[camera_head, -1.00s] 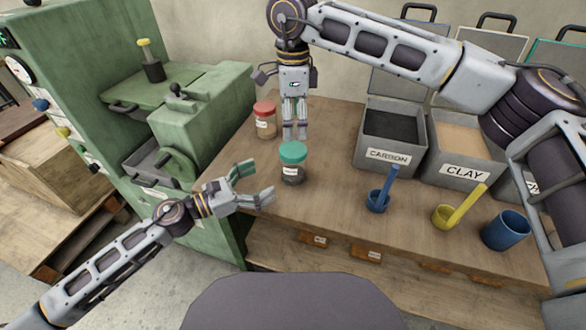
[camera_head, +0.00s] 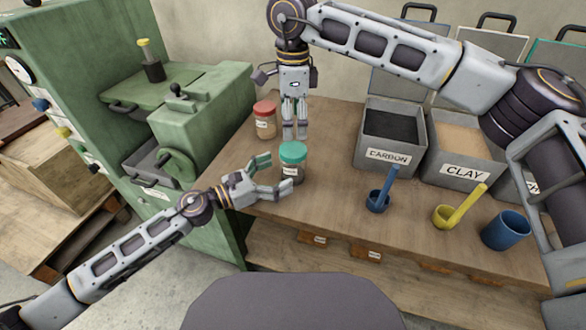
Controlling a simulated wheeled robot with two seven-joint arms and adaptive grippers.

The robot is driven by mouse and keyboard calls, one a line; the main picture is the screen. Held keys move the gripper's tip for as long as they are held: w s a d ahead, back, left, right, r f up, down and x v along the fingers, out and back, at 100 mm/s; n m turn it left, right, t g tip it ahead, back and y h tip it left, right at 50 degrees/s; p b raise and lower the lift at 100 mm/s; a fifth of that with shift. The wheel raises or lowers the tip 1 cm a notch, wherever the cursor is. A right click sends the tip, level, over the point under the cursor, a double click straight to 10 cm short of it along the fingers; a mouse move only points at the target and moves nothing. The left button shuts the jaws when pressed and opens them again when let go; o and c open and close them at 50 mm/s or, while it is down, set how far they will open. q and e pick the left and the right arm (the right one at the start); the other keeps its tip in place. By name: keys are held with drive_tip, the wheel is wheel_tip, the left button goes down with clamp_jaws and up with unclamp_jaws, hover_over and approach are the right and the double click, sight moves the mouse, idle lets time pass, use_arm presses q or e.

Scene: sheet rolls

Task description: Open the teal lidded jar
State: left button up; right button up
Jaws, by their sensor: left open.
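The teal lidded jar (camera_head: 292,162) stands upright on the wooden table, its teal lid on and its body dark with a white label. My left gripper (camera_head: 276,175) is open, its fingers pointing at the jar from the left. The lower finger is in front of the jar's lower part and the upper finger is by its left side; I cannot tell if either touches it. My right gripper (camera_head: 295,132) points down just behind and above the jar's lid. Its fingers look close together, and I cannot tell how far they are parted.
A red-lidded jar (camera_head: 265,118) stands behind and left of the teal one. Grey bins of carbon (camera_head: 389,156) and clay (camera_head: 464,176) stand at the right. A green machine (camera_head: 190,120) borders the left.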

sight(293, 165)
use_arm(q)
drive_tip(key=shift+x, duration=2.7)
clamp_jaws()
use_arm(e)
drive_tip(key=shift+m, duration=0.4)
